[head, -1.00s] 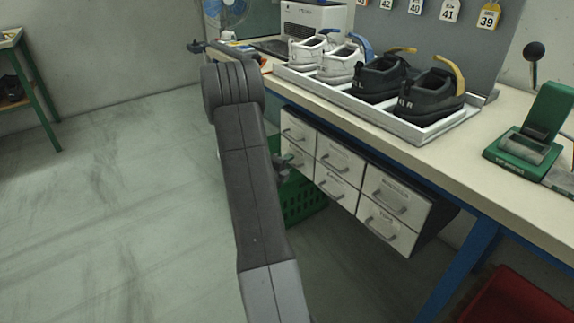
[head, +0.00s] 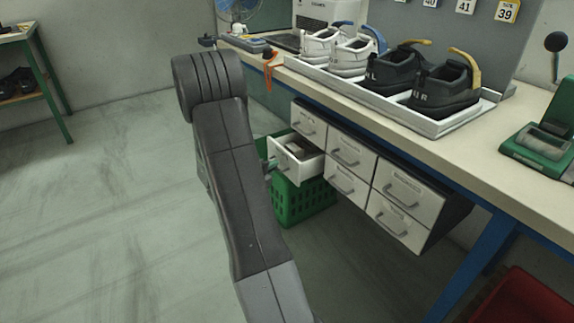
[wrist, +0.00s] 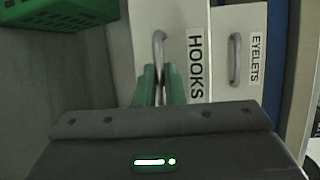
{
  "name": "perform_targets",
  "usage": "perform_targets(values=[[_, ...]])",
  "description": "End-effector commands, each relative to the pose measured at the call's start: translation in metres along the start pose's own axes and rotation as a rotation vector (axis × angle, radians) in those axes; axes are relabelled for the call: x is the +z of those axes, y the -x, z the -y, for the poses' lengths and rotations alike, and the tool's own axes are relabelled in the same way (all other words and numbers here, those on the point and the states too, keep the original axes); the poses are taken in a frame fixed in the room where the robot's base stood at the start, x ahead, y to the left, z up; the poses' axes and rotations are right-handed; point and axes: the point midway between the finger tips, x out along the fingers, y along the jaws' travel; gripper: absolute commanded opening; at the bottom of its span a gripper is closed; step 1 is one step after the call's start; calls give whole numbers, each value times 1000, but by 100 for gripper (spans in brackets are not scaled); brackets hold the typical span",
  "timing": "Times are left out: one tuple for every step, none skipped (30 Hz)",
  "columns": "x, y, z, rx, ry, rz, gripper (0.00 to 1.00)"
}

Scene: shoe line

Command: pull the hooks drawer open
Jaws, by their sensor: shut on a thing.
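The hooks drawer (head: 298,166) is the lower left one in the white drawer block under the bench. It stands partly pulled out, and some dark and pale contents show inside. In the wrist view its white front (wrist: 180,20) bears the label HOOKS and a grey bar handle (wrist: 158,45). My gripper (wrist: 159,82) is shut on that handle with its green fingers. In the head view my gripper (head: 270,166) is largely hidden behind my arm, at the drawer's front.
The other drawers, including the eyelets drawer (wrist: 258,50), are closed. A green crate (head: 305,203) stands on the floor below the hooks drawer. The bench (head: 440,150) above carries a shoe tray (head: 405,112). Open floor lies left of my arm.

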Motion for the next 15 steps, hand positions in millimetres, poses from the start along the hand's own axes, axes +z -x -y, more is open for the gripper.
perform_targets(values=[[6,12,-5,1,0,6,0],[9,18,-6,1,0,5,0],[12,25,-8,1,1,5,0],[14,31,-9,1,1,5,0],[16,36,-10,2,2,5,0],[18,43,-12,1,1,4,0],[20,47,-13,1,1,4,0],[22,52,-14,1,1,4,0],[24,57,-15,2,1,4,0],[26,60,-16,2,0,4,0],[27,63,-16,2,1,3,0],[28,67,-17,1,1,3,0],[29,70,-17,1,1,3,0],[30,72,-18,1,1,2,0],[31,74,-18,2,1,2,0]])
